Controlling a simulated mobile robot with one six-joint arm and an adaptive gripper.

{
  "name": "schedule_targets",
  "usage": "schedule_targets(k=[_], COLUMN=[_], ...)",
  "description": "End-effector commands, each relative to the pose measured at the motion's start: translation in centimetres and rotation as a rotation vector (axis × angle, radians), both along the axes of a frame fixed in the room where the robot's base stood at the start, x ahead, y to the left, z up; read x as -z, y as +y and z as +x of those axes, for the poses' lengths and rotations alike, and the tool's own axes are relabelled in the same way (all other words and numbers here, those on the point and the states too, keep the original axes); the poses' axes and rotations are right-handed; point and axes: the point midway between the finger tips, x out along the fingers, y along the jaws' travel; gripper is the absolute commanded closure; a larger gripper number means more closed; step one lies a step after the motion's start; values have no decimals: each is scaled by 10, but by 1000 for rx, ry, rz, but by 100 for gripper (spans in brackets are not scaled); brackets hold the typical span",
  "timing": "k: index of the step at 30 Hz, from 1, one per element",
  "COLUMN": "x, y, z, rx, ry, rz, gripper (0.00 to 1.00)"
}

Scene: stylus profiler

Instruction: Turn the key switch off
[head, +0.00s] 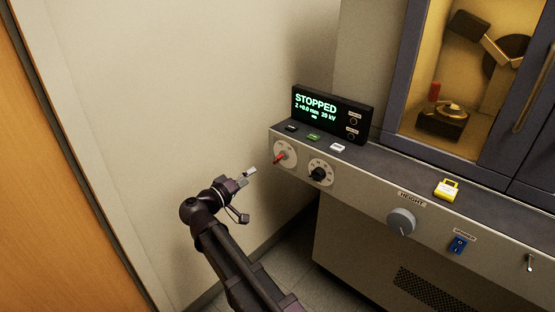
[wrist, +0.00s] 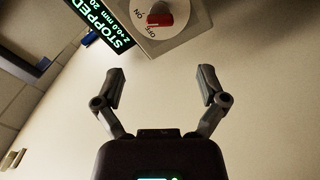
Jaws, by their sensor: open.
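The key switch (head: 280,157) is a red handle on a round white dial at the left end of the machine's front panel. In the wrist view the key switch (wrist: 160,18) shows at the top, with ON and OFF printed on its dial; I cannot tell for certain which mark the handle points to. My gripper (head: 247,177) is to the left of the dial and apart from it. In the wrist view my gripper (wrist: 160,80) is open and empty, its fingers spread below the dial.
A black display (head: 333,112) above the panel reads STOPPED. A black knob (head: 318,174) sits close to the right of the key switch. A wall bounds the left side.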

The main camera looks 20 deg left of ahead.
Motion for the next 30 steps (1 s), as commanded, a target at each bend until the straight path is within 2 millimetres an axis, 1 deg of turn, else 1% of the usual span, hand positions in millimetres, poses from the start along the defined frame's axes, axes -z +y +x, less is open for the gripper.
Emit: schedule_targets(k=[21, 25, 30], x=[0, 0, 0], y=[-39, -44, -48], z=[94, 106, 114], rx=[3, 2, 2], ry=[1, 0, 0], rz=[0, 0, 0], gripper=[9, 9, 9])
